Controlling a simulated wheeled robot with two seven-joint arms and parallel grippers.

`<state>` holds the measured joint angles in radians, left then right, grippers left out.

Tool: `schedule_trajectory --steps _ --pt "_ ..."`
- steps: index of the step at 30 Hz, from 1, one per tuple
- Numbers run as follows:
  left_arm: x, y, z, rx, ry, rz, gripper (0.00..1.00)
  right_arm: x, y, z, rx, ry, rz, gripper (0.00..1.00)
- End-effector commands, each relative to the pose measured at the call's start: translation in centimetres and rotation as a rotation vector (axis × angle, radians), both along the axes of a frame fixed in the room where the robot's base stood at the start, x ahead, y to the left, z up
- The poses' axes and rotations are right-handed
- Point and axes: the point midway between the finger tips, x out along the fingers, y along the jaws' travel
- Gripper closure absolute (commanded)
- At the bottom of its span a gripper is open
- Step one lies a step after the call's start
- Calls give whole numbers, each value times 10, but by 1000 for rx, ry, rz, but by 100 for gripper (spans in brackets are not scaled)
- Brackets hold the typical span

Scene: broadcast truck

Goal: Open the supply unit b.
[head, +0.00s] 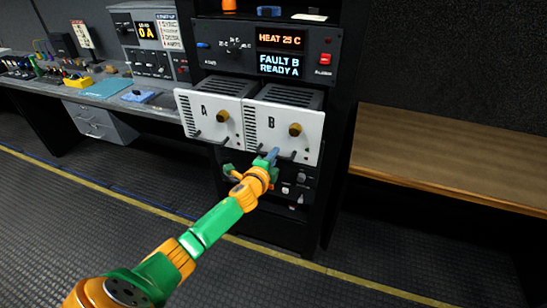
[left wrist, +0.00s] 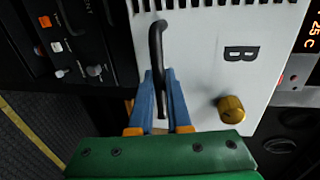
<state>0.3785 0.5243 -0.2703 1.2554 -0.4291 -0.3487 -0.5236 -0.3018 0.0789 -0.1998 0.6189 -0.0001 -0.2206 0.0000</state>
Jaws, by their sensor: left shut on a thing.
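Supply unit B (head: 270,136) is a white-fronted box with a brass knob (head: 295,129) and a black letter B, on the right of a pair in the black rack. Its front stands out from the rack, and part of its vented top shows. In the left wrist view its white front (left wrist: 205,60) appears turned sideways, with a black bar handle (left wrist: 156,42) at its lower edge. My left gripper (head: 271,155) is shut on this handle, its blue fingers (left wrist: 161,80) on either side of it. My right gripper is not in view.
Supply unit A (head: 197,120) sits beside B on the left, also standing out. A wooden bench (head: 450,158) is at right, a cluttered desk (head: 110,88) at left. Floor in front is clear.

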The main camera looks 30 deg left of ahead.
Motion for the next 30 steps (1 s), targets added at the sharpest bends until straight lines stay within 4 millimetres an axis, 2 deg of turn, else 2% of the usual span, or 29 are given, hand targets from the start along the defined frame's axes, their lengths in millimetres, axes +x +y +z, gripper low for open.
schedule_trajectory --steps 5,6,9,20,30 --pt "0 1 2 2 -4 1 100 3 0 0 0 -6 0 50" --pt "0 1 2 2 -3 1 76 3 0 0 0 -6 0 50" --pt "0 1 2 2 -3 1 54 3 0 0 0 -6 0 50" --pt "-5 -1 3 1 -3 -1 54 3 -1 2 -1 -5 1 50" --pt "-55 -12 12 1 -2 0 54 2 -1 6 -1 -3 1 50"
